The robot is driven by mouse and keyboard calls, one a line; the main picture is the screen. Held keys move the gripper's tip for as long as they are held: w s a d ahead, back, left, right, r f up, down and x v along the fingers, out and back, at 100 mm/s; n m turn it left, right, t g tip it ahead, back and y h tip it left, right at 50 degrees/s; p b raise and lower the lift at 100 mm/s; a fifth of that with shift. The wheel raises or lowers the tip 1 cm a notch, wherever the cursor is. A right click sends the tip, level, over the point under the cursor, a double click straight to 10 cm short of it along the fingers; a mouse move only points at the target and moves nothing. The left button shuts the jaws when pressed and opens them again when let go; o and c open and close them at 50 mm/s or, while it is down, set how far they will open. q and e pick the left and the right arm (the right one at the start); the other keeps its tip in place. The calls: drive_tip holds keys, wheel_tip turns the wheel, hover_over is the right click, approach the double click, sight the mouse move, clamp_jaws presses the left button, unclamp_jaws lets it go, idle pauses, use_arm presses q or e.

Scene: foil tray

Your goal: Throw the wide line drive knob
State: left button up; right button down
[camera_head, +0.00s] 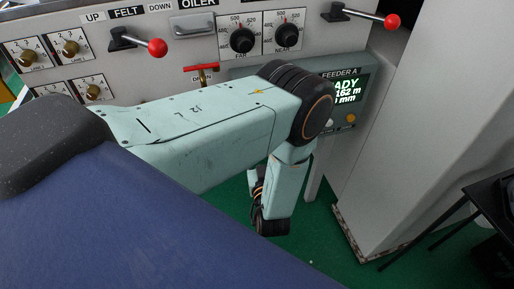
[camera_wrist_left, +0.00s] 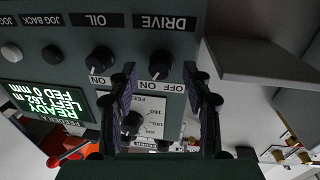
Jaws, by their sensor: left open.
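The drive knob (camera_wrist_left: 160,65) is a round black knob on the grey panel, under an upside-down DRIVE label in the left wrist view. ON and OFF labels sit near it; I cannot tell surely which one its small pale mark faces. My left gripper (camera_wrist_left: 160,72) is open, its two dark fingers reaching up toward the panel. The knob appears between the fingertips in the picture; no contact shows. In the head view my left arm crosses the middle and bends downward; its gripper is hidden there. My right gripper is in neither view.
A similar oil knob (camera_wrist_left: 98,60) sits left of the drive knob, and another black knob (camera_wrist_left: 131,122) by a scale appears between the fingers. The feeder display (camera_wrist_left: 45,104) is at left. Red-ended levers (camera_head: 157,48) stick out from the machine front. A grey cabinet (camera_head: 405,130) stands at right.

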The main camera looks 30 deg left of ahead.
use_arm(q)
drive_tip(key=shift+w+a, duration=0.15)
drive_tip(key=shift+a, duration=0.15)
drive_tip(key=shift+w, duration=0.1)
drive_tip(key=shift+c, duration=0.5)
clamp_jaws()
